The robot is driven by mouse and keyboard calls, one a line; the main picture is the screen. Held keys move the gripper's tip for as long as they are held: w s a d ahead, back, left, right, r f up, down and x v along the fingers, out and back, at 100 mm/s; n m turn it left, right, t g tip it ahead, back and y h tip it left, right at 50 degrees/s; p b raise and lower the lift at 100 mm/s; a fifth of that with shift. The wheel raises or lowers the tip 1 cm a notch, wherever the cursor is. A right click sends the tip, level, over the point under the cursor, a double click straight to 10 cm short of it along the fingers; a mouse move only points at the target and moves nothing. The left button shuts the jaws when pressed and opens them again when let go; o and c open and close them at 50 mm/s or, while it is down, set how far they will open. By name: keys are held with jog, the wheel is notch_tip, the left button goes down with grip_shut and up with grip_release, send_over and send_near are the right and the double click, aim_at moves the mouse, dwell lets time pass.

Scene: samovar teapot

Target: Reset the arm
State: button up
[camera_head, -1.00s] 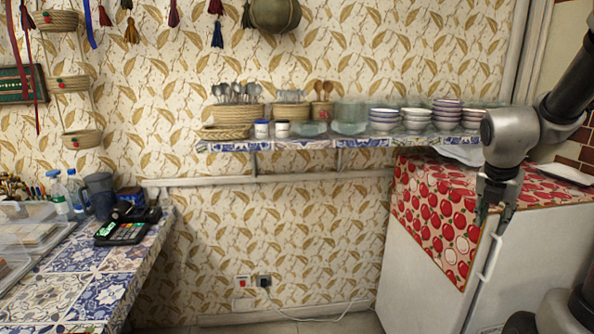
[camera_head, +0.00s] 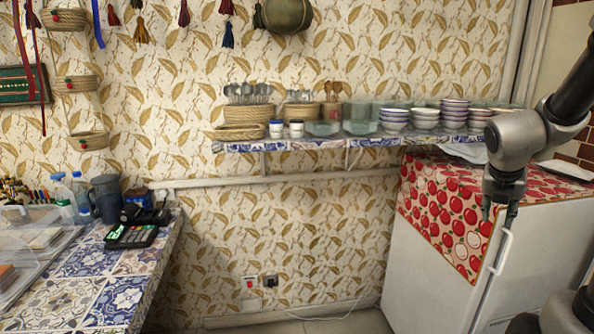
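My arm comes in from the right edge and bends down at a grey joint. My gripper (camera_head: 499,217) hangs from it, pointing down, in front of the white fridge (camera_head: 425,265) and its red apple-print cover (camera_head: 440,212). The gripper is small and dark here, and I cannot tell whether its fingers are apart. I see nothing held below the fingers.
A wall shelf (camera_head: 300,145) carries stacked bowls (camera_head: 454,113), glass dishes and baskets of cutlery (camera_head: 248,113). A tiled counter (camera_head: 90,285) at the left holds a card terminal (camera_head: 132,235), bottles and clear boxes. Floor between counter and fridge looks clear.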

jog(key=w+a+r+n+t+y, duration=0.1)
jog(key=a+r+n+t+y, duration=0.2)
jog(key=n, duration=0.7)
jog(key=w+a+r+n+t, duration=0.1)
jog(key=a+r+n+t, duration=0.2)
jog(key=n, duration=0.7)
jog(key=s+a+f+n+g+y, duration=0.15)
jog(key=s+a+n+y, duration=0.25)
jog(key=s+a+n, duration=0.4)
jog(key=s+d+r+n+g+h, duration=0.1)
jog(key=s+n+g, duration=0.1)
jog(key=s+n, duration=0.5)
jog(key=s+d+r+n+g+h, duration=0.1)
jog(key=s+r+n+g, duration=0.1)
jog(key=s+n, duration=0.5)
jog(key=shift+r+n+h, duration=0.2)
jog(key=shift+n+h, duration=0.1)
jog(key=shift+n, duration=0.5)
